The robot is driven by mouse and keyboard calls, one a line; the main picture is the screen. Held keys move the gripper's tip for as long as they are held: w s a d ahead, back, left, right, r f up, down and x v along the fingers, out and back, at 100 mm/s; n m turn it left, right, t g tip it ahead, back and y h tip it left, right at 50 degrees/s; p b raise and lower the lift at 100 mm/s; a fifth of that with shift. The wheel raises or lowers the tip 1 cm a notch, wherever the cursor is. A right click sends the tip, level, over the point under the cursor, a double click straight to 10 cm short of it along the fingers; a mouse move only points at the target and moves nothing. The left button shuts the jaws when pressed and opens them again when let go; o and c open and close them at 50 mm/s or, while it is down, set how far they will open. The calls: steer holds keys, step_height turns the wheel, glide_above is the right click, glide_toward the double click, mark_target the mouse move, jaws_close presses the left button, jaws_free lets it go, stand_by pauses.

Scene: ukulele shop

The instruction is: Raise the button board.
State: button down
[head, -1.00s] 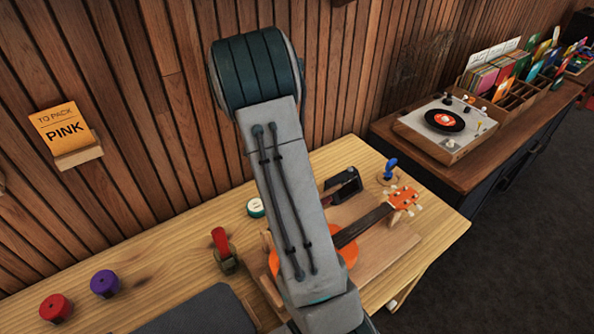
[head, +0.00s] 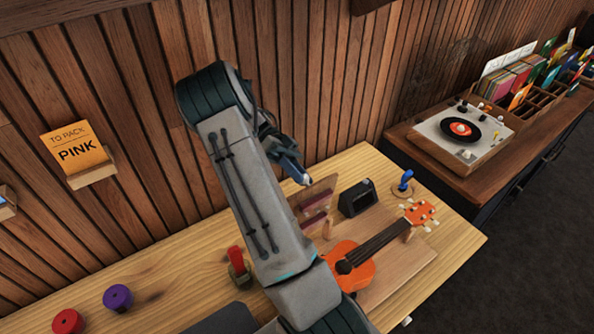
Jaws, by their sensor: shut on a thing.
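A small wooden board with dark maroon strips (head: 315,208), which seems to be the button board, stands tilted up at the back of the workbench. Its left part is hidden behind my arm. My gripper (head: 304,180) shows to the right of my forearm, above the bench, with its blue-grey fingers pointing down to the board's upper edge. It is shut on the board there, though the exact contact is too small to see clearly.
An orange ukulele (head: 352,268) lies on a wooden support right of my arm. A black box (head: 357,198) and a blue-handled tool (head: 405,180) stand behind it. A red-handled item (head: 237,262) and purple (head: 118,298) and red (head: 67,321) spools stand left.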

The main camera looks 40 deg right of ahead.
steer(key=shift+f, duration=0.1)
steer(key=c, duration=1.1)
jaws_free()
steer(key=s+d+r, duration=0.6)
steer(key=s+r, duration=0.4)
steer(key=r, duration=0.1)
